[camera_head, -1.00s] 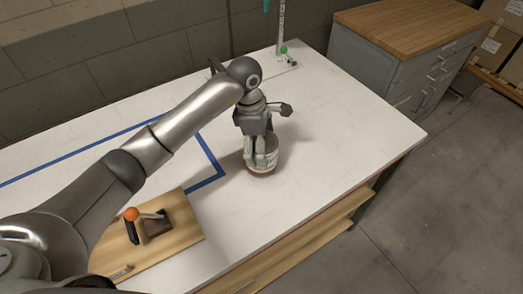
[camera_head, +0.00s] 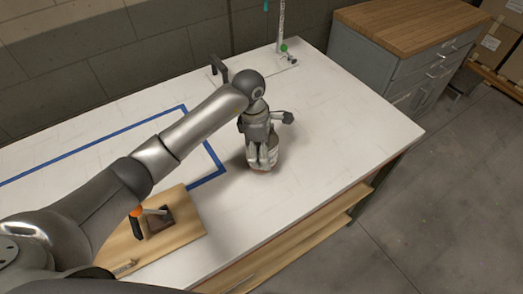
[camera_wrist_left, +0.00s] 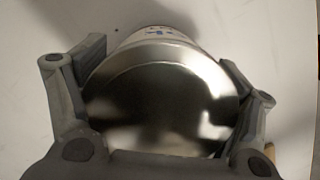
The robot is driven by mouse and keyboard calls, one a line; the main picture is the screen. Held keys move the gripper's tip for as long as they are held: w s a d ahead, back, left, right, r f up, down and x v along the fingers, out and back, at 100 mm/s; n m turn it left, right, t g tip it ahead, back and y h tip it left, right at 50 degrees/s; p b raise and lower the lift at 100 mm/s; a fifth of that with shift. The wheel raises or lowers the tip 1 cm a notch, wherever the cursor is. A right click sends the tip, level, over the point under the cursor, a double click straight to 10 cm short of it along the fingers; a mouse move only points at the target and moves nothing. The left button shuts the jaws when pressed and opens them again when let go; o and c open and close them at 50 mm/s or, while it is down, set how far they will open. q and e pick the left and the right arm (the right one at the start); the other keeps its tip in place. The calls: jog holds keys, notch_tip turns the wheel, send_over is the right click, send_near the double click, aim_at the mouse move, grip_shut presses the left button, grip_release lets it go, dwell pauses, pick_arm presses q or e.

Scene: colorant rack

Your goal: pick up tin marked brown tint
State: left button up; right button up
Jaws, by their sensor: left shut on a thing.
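A round tin (camera_head: 271,164) with a pale body and a reddish-brown band low down is at the middle of the white table (camera_head: 330,130). My left gripper (camera_head: 262,160) points down over it, with its fingers on the tin. In the left wrist view the tin's shiny metal lid (camera_wrist_left: 160,95) fills the space between the two fingers, and my left gripper (camera_wrist_left: 165,100) is shut on it. A bit of white label with blue marks shows beyond the lid; I cannot read its words. I cannot tell whether the tin touches the table. My right gripper is not in view.
A wooden board (camera_head: 190,238) with an orange-knobbed lever clamp (camera_head: 137,212) lies at the near left. Blue tape (camera_head: 213,155) marks an area left of the tin. A stand (camera_head: 281,30) is at the back. The table's right part is clear.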

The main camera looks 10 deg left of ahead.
pick_arm(q)
jog(key=shift+s+f, duration=0.2)
jog(key=shift+f, duration=0.15)
jog(key=shift+w+r+b, duration=0.15)
jog(key=shift+r+b, duration=0.3)
jog(key=shift+b, duration=0.05)
jog(key=c, duration=0.3)
jog(key=r, duration=0.1)
jog(key=r+b, duration=0.1)
jog(key=shift+s+a+r, duration=0.1)
jog(key=shift+s+r, duration=0.1)
jog(key=shift+r, duration=0.15)
jog(key=c, duration=0.4)
jog(key=s+r+b, duration=0.1)
jog(key=s+r, duration=0.2)
jog(key=s, duration=0.1)
jog(key=s+a+r+b, duration=0.1)
jog(key=s+r, duration=0.2)
jog(key=s, duration=0.1)
jog(key=s+a+r+b, duration=0.1)
jog(key=s+r, duration=0.2)
jog(key=s, duration=0.2)
jog(key=shift+s+a+r+b, duration=0.1)
jog(key=shift+a+r+b, duration=0.1)
jog(key=shift+r+b, duration=0.15)
